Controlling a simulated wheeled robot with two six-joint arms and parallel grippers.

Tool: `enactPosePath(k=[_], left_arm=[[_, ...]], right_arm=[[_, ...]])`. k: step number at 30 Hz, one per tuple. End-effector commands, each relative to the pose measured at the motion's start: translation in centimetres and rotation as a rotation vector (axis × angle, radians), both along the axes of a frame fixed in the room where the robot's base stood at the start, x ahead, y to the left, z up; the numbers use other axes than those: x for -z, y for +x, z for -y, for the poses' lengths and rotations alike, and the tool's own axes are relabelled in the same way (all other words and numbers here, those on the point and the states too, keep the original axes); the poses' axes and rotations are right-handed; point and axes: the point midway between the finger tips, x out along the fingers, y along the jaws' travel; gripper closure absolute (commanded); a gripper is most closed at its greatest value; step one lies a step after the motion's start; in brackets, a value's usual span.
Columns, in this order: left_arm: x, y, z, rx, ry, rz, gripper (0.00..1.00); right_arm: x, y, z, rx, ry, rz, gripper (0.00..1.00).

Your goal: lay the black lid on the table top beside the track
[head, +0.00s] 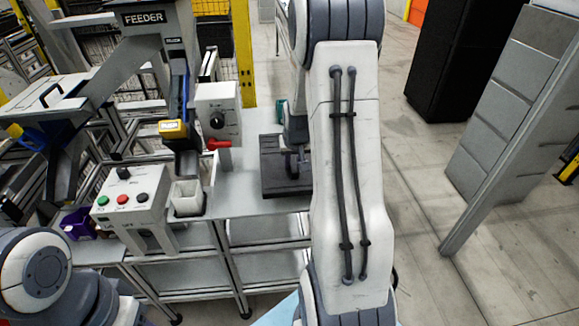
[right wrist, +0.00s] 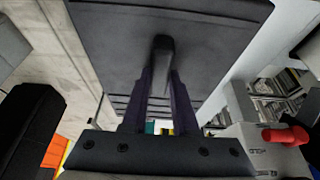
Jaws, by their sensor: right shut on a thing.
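The black lid (head: 272,177) is at the right end of the light table top (head: 238,190) in the head view, partly behind my right arm. I cannot tell whether it touches the table top. In the right wrist view the lid (right wrist: 110,35) fills the upper middle as a flat dark plate with a handle (right wrist: 162,45). My right gripper (head: 292,160) is over the lid; in the right wrist view its two fingers (right wrist: 162,75) are shut on the handle. My left arm shows at the lower left, its gripper out of view. I cannot clearly make out the track.
A feeder chute with a yellow push flap (head: 173,129) stands left of the lid, above a white cup (head: 187,197). A grey box with a black knob and red lever (head: 218,145) is close to the lid's left. A button box (head: 130,200) stands further left.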

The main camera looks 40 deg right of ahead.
Motion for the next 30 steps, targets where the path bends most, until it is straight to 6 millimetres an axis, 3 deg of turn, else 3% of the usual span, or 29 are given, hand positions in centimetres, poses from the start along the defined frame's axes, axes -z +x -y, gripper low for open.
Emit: enactPosePath(k=[3,7,16,28,29,30], left_arm=[[-0.6,0.0,0.0,0.000,0.000,0.000,0.50],[-0.7,0.0,0.0,-0.001,0.000,0.000,0.50],[-0.5,0.0,0.0,0.000,0.000,0.000,0.50],[-0.2,0.0,0.0,0.000,0.000,0.000,0.50],[-0.2,0.0,0.0,0.000,0.000,0.000,0.50],[-0.3,0.0,0.0,0.000,0.000,0.000,0.50]], right_arm=[[0.9,1.9,0.2,-0.002,0.000,0.001,1.00],[1.5,2.7,0.5,0.001,-0.001,0.003,1.00],[5.3,2.6,0.7,0.003,0.000,0.001,1.00],[5.8,2.6,0.7,0.004,-0.002,0.004,1.00],[5.9,2.5,0.7,0.004,0.000,0.000,0.69],[5.8,2.5,0.7,0.005,0.000,0.000,0.54]])
